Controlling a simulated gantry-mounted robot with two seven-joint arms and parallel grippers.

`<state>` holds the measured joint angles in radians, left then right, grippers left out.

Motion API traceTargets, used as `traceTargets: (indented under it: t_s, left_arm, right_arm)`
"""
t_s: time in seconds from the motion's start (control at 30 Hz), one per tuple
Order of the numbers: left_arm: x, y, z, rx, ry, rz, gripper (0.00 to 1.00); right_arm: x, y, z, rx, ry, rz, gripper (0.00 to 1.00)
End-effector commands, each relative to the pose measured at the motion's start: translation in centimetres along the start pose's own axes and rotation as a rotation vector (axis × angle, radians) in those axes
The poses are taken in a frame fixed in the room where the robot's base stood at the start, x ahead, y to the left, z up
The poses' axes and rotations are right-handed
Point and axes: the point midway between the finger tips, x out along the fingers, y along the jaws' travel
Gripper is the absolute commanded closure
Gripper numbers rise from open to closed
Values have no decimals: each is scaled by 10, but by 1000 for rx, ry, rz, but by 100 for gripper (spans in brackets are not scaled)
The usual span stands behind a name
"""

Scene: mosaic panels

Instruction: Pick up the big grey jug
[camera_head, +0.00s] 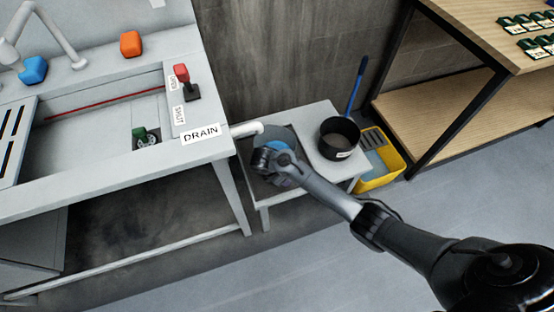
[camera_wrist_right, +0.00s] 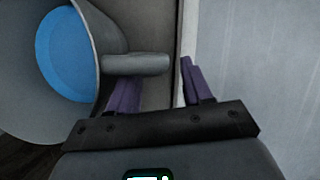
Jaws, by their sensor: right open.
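The big grey jug (camera_head: 287,133) stands on a small grey table under the drain pipe, with blue inside it. In the head view my right gripper (camera_head: 266,158) is in front of the jug and hides much of it. In the right wrist view the jug (camera_wrist_right: 22,112) fills the left side, and its grey handle (camera_wrist_right: 138,64) sticks out to the right. My right gripper (camera_wrist_right: 158,78) is open, its purple fingers apart. The handle lies across the space at the fingertips; I cannot tell whether they touch it. My left gripper is not in view.
The small table (camera_head: 312,160) also holds a black pot (camera_head: 338,141). A yellow bucket (camera_head: 385,179) stands beside it on the floor. A bench (camera_head: 90,178) with a DRAIN label and white pipe (camera_head: 246,129) is at left. Wooden shelving (camera_head: 470,115) is at right.

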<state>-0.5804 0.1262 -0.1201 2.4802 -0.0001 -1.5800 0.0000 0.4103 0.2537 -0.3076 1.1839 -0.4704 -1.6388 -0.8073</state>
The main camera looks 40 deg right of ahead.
Motion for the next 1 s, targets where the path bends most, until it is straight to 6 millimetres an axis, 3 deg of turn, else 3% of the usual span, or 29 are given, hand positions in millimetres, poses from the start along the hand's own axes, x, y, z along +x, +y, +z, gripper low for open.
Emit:
traceTargets:
  t_s: [0.03, 0.2, 0.5, 0.83, 1.0]
  left_arm:
    - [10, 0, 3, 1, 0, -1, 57]
    - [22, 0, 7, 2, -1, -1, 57]
    - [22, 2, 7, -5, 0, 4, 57]
    - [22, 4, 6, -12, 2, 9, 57]
    - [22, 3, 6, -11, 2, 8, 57]
  right_arm:
    - [13, -2, -2, 0, -1, -1, 50]
    - [32, -2, -2, 0, 0, -1, 50]
    - [35, -2, 0, 0, 0, -1, 50]
    - [35, -2, 0, 0, 0, -1, 99]
    - [36, -3, 0, -1, 0, -2, 100]
